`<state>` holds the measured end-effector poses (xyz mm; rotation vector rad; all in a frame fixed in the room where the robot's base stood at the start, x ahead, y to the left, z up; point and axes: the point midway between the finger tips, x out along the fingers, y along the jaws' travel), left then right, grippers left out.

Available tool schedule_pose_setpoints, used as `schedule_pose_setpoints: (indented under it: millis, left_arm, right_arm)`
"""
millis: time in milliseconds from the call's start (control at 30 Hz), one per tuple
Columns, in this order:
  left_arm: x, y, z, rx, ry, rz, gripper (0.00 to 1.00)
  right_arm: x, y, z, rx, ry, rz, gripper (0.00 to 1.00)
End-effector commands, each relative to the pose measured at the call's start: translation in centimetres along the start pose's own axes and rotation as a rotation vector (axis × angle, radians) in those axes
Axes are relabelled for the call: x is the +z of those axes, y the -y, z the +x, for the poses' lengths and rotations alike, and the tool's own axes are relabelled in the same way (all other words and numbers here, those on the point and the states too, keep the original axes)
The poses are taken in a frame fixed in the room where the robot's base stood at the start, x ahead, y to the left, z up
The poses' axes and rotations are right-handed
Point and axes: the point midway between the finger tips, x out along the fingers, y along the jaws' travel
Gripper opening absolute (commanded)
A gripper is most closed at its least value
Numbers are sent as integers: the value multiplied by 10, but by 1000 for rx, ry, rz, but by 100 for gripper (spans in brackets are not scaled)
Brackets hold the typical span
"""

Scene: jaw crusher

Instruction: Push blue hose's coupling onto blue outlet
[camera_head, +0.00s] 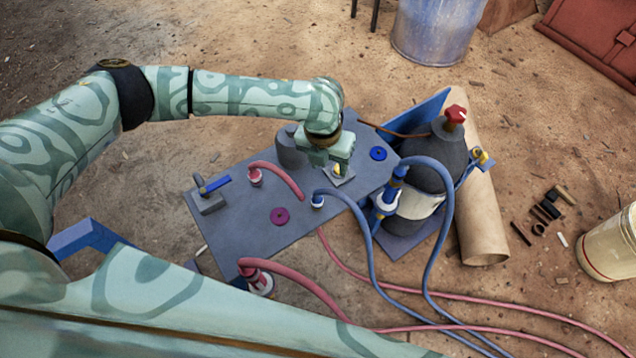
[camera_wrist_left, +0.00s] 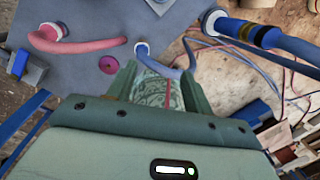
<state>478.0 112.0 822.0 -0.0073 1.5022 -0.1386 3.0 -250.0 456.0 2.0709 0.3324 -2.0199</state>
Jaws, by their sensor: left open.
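That end also shows in the left wrist view (camera_wrist_left: 142,48). A second blue hose (camera_head: 447,190) arches from an upright blue fitting (camera_head: 385,203) with a white collar and yellow band, beside the dark cylinder. I cannot tell for certain which is the coupling and which the outlet. My left gripper (camera_head: 335,168) is open above the plate, behind the white-ringed end and left of the upright fitting. My right gripper is not in view.
The grey plate (camera_head: 235,225) carries a red hose (camera_head: 280,175), a blue-handled valve (camera_head: 212,190), a purple disc (camera_head: 279,216) and a blue disc (camera_head: 378,153). A dark cylinder (camera_head: 440,155) with a red knob stands at right. Hoses cross the ground in front.

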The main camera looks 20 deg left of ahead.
Motion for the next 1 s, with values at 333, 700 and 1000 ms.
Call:
schedule_pose_setpoints:
  millis: [333, 700, 1000]
  left_arm:
    - [-17, -11, -4, 86, -84, 191, 51]
    - [-21, -15, 35, 84, -87, 186, 51]
    - [-25, -20, 94, 83, -86, 186, 51]
  right_arm:
    - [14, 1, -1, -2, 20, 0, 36]
    - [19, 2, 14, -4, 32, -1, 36]
    - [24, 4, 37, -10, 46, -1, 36]
